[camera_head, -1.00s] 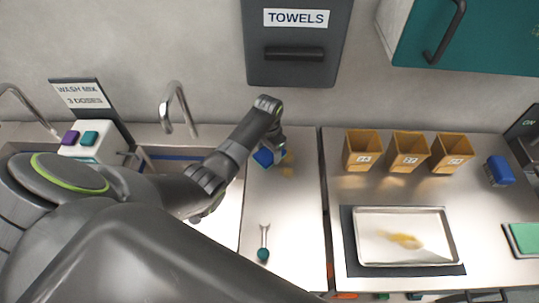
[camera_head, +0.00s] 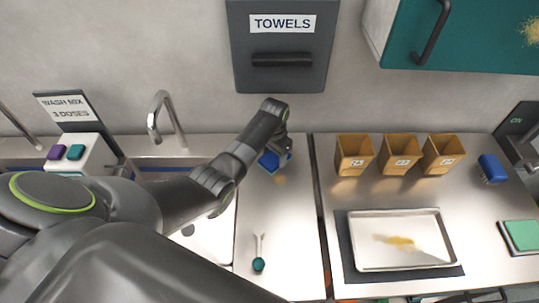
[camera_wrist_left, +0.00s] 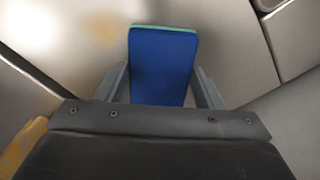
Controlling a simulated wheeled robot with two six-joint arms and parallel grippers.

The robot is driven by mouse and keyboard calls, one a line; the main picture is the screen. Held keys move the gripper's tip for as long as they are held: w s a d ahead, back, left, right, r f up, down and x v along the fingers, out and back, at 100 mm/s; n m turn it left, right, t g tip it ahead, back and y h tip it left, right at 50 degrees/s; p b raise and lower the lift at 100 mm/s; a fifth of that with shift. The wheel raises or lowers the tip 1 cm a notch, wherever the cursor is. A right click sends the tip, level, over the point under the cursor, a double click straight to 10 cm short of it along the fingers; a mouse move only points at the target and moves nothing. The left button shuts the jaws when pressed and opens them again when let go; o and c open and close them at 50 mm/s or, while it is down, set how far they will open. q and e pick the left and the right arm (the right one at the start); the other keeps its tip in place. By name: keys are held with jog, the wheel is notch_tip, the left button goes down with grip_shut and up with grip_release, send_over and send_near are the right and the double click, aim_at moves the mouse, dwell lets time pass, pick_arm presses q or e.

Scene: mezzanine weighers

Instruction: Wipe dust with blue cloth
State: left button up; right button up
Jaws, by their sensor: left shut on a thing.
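My left gripper (camera_head: 277,154) is shut on the blue cloth (camera_head: 270,162), low over the steel counter right of the sink. In the left wrist view the cloth (camera_wrist_left: 162,66) looks like a flat blue pad with a green far edge, between the two fingers (camera_wrist_left: 162,90). Whether it touches the counter is hard to tell. A faint tan dust patch (camera_head: 279,180) lies just in front of it; tan dust (camera_wrist_left: 103,28) also shows left of the cloth in the wrist view. More yellowish dust (camera_head: 400,240) lies in the metal tray, and some (camera_head: 531,29) on the teal cabinet door. My right gripper is out of view.
A teal-ended scoop (camera_head: 259,262) lies on the counter in front. Three tan bins (camera_head: 354,157), a tray (camera_head: 366,262), a blue brush-like block (camera_head: 492,168) and a green pad (camera_head: 522,235) are on the right counter. A towel dispenser (camera_head: 280,80) hangs above; a tap (camera_head: 153,121) stands left.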

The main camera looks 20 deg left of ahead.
aim_at(294, 163)
pick_arm(q)
jog(key=shift+w+d+f+b, duration=0.1)
jog(key=shift+w+d+b, duration=0.25)
jog(key=shift+d, duration=0.55)
jog(key=shift+w+d+f+b, duration=0.1)
jog(key=shift+w+d+b, duration=0.2)
jog(key=shift+d, duration=0.6)
jog(key=shift+w+d+r+b, duration=0.15)
jog(key=shift+w+d, duration=0.1)
jog(key=shift+d, duration=0.2)
jog(key=shift+w+d+f+b, duration=0.1)
jog(key=shift+w+d, duration=0.2)
jog(key=shift+d, duration=0.2)
jog(key=shift+w+d+r+b, duration=0.15)
jog(key=shift+w+d, duration=0.1)
jog(key=shift+d, duration=0.2)
notch_tip(294, 163, up, 4)
jog(key=p, duration=0.3)
jog(key=shift+w+f+p, duration=0.1)
jog(key=shift+f+p, duration=0.15)
jog(key=shift+p, duration=0.1)
notch_tip(294, 163, up, 3)
jog(key=shift+f+p, duration=0.1)
jog(key=shift+p, duration=0.3)
jog(key=shift+a+r, duration=0.1)
jog(key=shift+r, duration=1.5)
